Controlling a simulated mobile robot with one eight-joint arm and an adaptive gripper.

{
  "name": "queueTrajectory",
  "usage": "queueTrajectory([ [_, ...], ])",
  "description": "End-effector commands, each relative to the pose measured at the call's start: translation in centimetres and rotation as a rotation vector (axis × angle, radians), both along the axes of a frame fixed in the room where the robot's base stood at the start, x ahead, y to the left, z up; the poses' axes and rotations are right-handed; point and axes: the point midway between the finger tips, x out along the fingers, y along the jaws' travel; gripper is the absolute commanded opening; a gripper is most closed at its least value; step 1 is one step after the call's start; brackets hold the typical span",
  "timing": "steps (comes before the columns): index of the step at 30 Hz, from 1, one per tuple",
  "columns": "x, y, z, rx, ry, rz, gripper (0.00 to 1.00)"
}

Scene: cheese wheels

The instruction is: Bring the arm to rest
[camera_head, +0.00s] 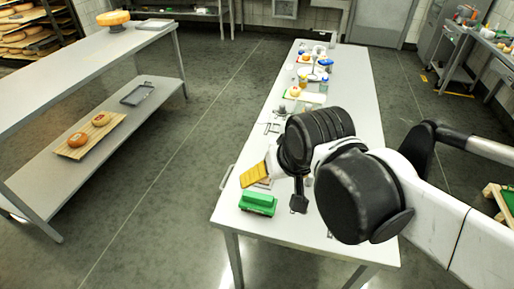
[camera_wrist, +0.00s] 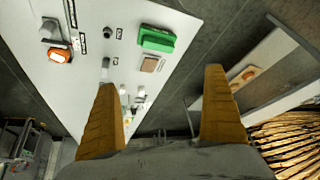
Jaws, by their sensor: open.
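My gripper (camera_head: 255,176) is above the near left part of the long light-topped table (camera_head: 300,228) in the head view. My arm reaches in from the right, with its dark joints over the table. In the wrist view my gripper (camera_wrist: 160,82) shows two yellow fingers spread wide apart. Nothing is between them within grasp; the table lies beyond. Only part of the yellow fingers shows in the head view.
A green block-like object (camera_head: 258,203) lies on the table near my gripper. Several small items stand farther back. Left, a metal bench (camera_head: 75,62) carries a cheese wheel (camera_head: 113,18); its lower shelf holds two more on a slatted board (camera_head: 90,135). Open floor lies between.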

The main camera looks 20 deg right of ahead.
Motion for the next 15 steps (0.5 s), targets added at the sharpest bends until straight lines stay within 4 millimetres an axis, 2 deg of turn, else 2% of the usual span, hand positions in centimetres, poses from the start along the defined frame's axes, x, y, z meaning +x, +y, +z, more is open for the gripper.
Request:
queueTrajectory([
  [1,-0.9,0.0,0.0,-0.015,-0.031,0.026,1.00],
  [5,-1.9,0.0,0.2,-0.049,-0.090,0.078,1.00],
  [15,-2.2,0.0,0.3,-0.061,-0.111,0.096,1.00],
])
